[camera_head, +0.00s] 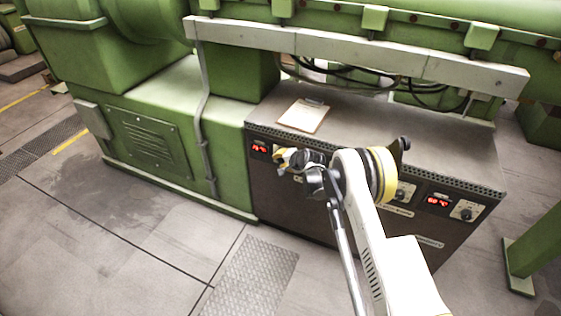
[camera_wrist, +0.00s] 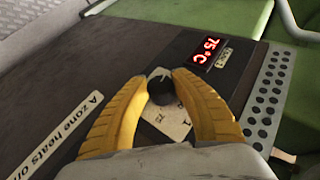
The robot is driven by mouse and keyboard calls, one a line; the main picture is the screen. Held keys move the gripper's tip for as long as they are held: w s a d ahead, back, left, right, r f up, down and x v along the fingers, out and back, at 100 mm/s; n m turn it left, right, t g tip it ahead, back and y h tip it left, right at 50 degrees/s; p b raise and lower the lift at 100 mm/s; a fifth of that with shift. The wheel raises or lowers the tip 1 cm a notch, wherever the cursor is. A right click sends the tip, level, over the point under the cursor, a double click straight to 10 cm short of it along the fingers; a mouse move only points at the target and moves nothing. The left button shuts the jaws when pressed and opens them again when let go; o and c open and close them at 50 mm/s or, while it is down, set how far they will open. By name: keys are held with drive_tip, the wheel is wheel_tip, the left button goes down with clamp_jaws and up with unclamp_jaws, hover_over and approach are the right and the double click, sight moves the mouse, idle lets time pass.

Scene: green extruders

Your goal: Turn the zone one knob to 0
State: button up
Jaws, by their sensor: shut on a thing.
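The zone one knob (camera_wrist: 160,88) is a dark round knob on a pale dial plate (camera_wrist: 168,120), seen in the wrist view. A red display (camera_wrist: 207,50) beside it reads 75 °C. My gripper (camera_wrist: 160,80) has its two yellow fingers on either side of the knob and is shut on it. In the head view my gripper (camera_head: 281,158) is at the left end of the dark control cabinet (camera_head: 290,205), below a red display (camera_head: 259,148). The knob is hidden there behind my gripper.
Another display (camera_head: 437,201) and knob (camera_head: 466,211) sit at the cabinet's right end. A clipboard (camera_head: 304,115) lies on the cabinet top. Green machinery (camera_head: 150,125) stands close on the left. The floor in front is clear.

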drive_tip(key=shift+a+r+n+g+h, duration=0.15)
drive_tip(key=shift+n+g+h, duration=0.15)
drive_tip(key=shift+h, duration=0.4)
drive_tip(key=shift+n+g+h, duration=0.3)
drive_tip(key=shift+g+h, duration=0.2)
drive_tip(key=shift+h, duration=0.7)
drive_tip(key=o, duration=1.2)
drive_tip(key=v, duration=1.1)
drive_tip(key=shift+s+d+r, duration=0.2)
drive_tip(key=shift+d+r, duration=0.05)
drive_tip(key=shift+r, duration=0.05)
